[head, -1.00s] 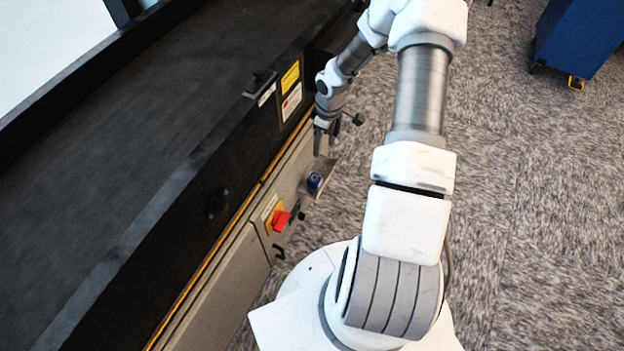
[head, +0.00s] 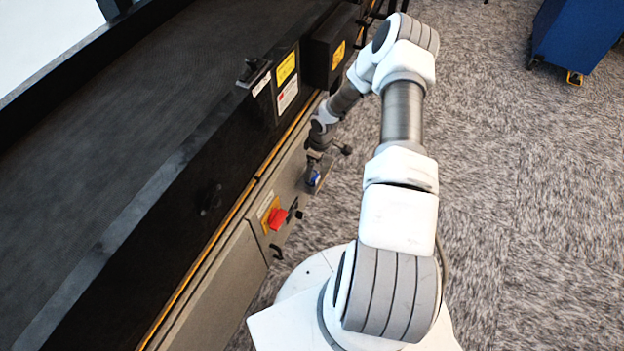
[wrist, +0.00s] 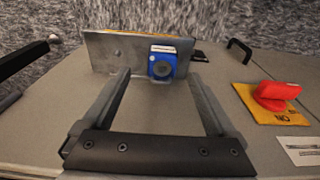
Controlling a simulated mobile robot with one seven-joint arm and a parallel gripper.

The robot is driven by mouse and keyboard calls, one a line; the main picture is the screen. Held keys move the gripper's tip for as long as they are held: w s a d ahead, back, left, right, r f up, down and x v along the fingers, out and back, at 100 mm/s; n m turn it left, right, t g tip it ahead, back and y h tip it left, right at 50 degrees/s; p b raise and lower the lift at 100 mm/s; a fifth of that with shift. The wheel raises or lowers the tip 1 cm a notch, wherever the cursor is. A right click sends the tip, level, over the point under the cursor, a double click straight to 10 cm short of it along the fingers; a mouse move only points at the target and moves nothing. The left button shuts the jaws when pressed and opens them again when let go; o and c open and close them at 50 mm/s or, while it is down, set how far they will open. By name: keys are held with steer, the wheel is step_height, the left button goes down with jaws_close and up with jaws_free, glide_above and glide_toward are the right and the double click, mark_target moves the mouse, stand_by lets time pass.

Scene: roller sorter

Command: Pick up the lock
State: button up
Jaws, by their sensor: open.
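The blue lock (wrist: 162,66) stands on a small metal shelf (wrist: 112,50) in the wrist view, with a pale label on its top and a dark round spot on its face. In the head view the lock (head: 314,177) is small and partly covered by my gripper. My gripper (wrist: 158,78) is open, its two fingers reaching to either side of the lock. The lock sits between the fingertips, closer to the right one, and I cannot tell whether either finger touches it.
A red rotary switch (wrist: 277,92) on a yellow plate is on the grey panel, right of the shelf in the wrist view. A black handle (wrist: 239,48) stands beyond it. In the head view the dark conveyor (head: 150,130) runs along the left. Carpet (head: 530,200) lies open at right.

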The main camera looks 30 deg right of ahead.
steer(key=f, duration=0.1)
steer(key=f+b, duration=0.1)
steer(key=f, duration=0.1)
steer(key=f+b, duration=0.1)
steer(key=f, duration=0.1)
steer(key=shift+w+a+f, duration=0.15)
steer(key=shift+w+a, duration=0.05)
steer(key=shift+a, duration=0.2)
jaws_close()
step_height(320, 180, up, 5)
steer(key=shift+f+p, duration=0.15)
steer(key=shift+p, duration=0.75)
steer(key=s+d+r+p, duration=0.4)
steer(key=s+r+p, duration=0.3)
steer(key=s+r, duration=0.3)
steer(key=shift+s+d+r, duration=0.2)
steer(key=shift+s+r, duration=0.2)
steer(key=shift+r, duration=0.1)
steer(key=shift+a, duration=0.1)
